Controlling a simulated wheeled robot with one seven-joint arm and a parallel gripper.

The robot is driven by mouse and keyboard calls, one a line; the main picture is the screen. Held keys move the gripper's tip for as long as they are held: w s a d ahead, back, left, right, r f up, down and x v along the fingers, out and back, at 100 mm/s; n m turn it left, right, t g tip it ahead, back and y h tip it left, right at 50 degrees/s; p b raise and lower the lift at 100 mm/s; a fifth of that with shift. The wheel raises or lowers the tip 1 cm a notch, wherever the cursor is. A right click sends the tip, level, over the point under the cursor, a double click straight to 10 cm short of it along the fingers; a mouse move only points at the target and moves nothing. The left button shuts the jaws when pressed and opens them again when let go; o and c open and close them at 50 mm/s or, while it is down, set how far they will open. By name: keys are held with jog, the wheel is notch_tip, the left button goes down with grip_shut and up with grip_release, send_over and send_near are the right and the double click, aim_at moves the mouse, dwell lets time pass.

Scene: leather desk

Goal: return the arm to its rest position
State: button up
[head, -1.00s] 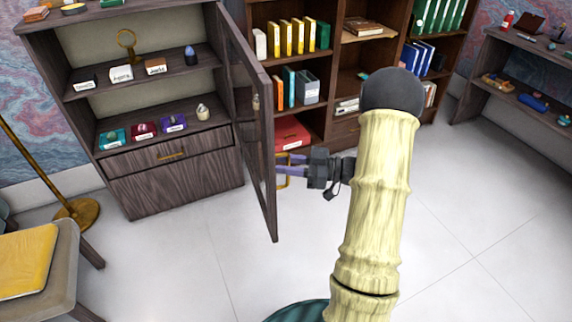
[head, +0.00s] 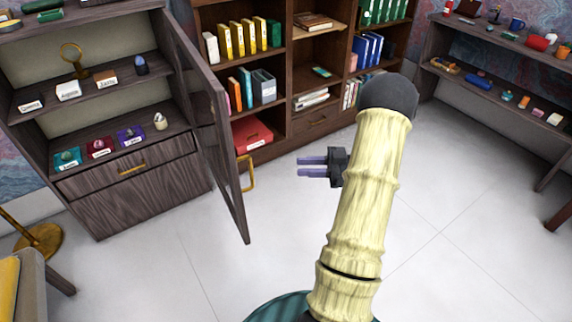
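My gripper (head: 312,167) shows in the head view to the left of my arm, above the bare floor. Its two purple fingers point left, with a gap between them, and nothing is held. The gripper is clear of the open cabinet door (head: 222,150) and its gold handle (head: 249,172), with floor showing between them. My pale, bamboo-like arm rises through the middle right of the picture and hides part of the floor and the bookcase behind it.
The dark cabinet (head: 130,190) at left has its glass door swung out toward me. A bookcase (head: 270,146) with binders stands behind. A shelf unit (head: 485,85) stands at right. A yellow-topped seat (head: 10,285) is at lower left. The floor (head: 450,230) at right is clear.

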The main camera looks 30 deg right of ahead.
jog(key=shift+v, duration=1.15)
